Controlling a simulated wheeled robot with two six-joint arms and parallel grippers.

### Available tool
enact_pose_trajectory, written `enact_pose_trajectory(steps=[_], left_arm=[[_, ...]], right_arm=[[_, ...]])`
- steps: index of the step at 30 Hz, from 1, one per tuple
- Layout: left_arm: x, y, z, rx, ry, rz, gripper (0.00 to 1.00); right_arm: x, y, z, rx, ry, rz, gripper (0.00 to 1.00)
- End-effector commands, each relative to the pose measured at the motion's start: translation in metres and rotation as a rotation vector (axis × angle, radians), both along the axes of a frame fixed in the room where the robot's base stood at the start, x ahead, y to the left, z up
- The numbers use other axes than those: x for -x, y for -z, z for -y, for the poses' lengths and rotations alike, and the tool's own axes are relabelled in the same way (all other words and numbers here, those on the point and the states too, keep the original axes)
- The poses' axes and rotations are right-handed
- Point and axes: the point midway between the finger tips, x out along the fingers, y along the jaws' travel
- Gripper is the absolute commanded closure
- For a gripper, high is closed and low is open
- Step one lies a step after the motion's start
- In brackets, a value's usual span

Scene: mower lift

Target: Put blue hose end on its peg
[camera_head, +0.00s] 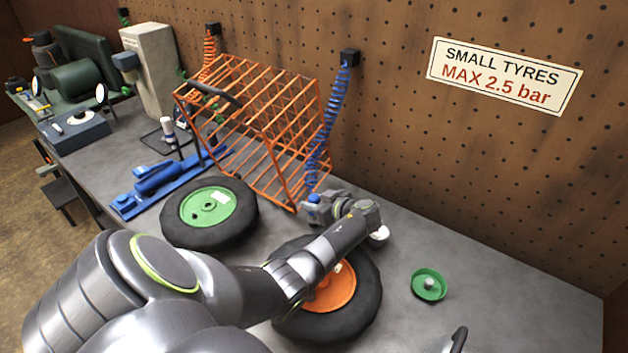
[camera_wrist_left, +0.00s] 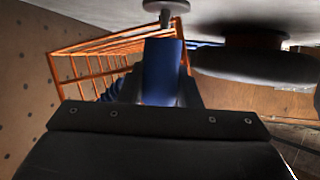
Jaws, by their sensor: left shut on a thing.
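My left gripper (camera_head: 320,206) is shut on the blue hose end (camera_head: 313,198) above the grey bench, in front of the orange cage. The blue coiled hose (camera_head: 325,125) runs from it up to a black block on the pegboard. In the left wrist view the blue hose end (camera_wrist_left: 161,70) stands between the dark fingers. A small grey disc on a short stem (camera_wrist_left: 166,8) shows just beyond it; I cannot tell whether it belongs to the hose end. I cannot make out the blue hose's peg.
The orange wire cage (camera_head: 265,115) stands close behind. A tyre with a green hub (camera_head: 209,208) lies left, and one with an orange hub (camera_head: 335,287) lies partly under my left arm. A green dish (camera_head: 429,284) sits right, with bare bench around it.

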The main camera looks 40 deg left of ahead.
Motion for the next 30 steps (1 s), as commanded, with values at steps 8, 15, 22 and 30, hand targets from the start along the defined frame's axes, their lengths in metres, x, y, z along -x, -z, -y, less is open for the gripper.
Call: enact_pose_trajectory(steps=[8,15,22,30], left_arm=[[-0.0002,0.0002,-0.0002,-0.001,-0.001,0.002,1.0],[-0.0003,-0.0006,-0.0001,-0.001,0.0,0.002,1.0],[-0.0003,-0.0005,-0.0002,-0.001,0.001,0.001,1.0],[-0.0002,0.004,-0.0002,-0.001,0.001,0.001,1.0]], right_arm=[[0.0,0.0027,0.0,0.0,0.0,0.0,0.64],[0.0,0.0048,-0.0001,0.0,0.0,0.0,0.64],[0.0,0.0048,-0.0001,0.0,0.0,0.0,0.64],[0.0,0.0094,-0.0003,0.0,0.0,0.0,0.64]])
